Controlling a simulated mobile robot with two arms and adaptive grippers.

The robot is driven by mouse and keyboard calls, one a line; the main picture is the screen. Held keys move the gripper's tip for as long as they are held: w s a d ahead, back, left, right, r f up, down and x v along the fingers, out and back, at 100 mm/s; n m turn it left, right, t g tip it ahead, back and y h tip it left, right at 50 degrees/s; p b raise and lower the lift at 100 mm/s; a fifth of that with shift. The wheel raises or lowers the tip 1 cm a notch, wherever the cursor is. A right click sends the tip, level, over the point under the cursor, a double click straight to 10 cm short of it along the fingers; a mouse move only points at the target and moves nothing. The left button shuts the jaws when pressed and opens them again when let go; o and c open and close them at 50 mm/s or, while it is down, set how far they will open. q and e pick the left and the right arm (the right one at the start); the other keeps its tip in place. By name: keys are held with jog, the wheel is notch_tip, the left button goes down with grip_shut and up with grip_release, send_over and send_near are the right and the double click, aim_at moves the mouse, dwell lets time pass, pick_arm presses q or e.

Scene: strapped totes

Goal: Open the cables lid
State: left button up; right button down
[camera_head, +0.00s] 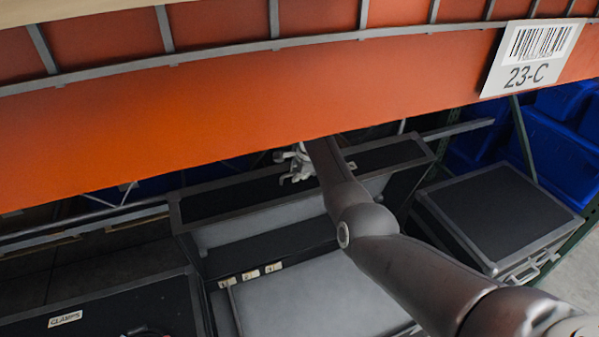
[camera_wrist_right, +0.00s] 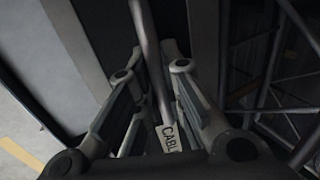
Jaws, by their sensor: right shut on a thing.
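The cables lid (camera_head: 235,195), a dark panel with a grey frame, stands raised at the back of the middle tote (camera_head: 211,308). The tote's grey inside shows in the head view. My right gripper (camera_head: 293,172) is at the lid's upper edge, partly hidden behind my arm and the orange beam. In the right wrist view my right gripper (camera_wrist_right: 155,82) is shut with its fingers on either side of the lid's edge. A white label reading "CABL" (camera_wrist_right: 170,138) shows between the fingers, partly cut off. My left gripper is not in view.
An orange shelf beam (camera_head: 250,110) with a "23-C" tag (camera_head: 531,58) crosses above the totes. A closed dark tote (camera_head: 505,210) stands on the right. A tote labelled "CLAMPS" (camera_head: 65,319) is at lower left. Blue bins (camera_head: 560,150) stand behind on the right.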

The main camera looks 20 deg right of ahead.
jog(key=shift+s+f, duration=0.2)
jog(key=c, duration=1.6)
grip_release()
jog(key=shift+o, duration=0.4)
jog(key=shift+w, duration=0.1)
jog(key=shift+r, duration=0.1)
jog(key=v, duration=1.2)
jog(key=shift+w, duration=0.1)
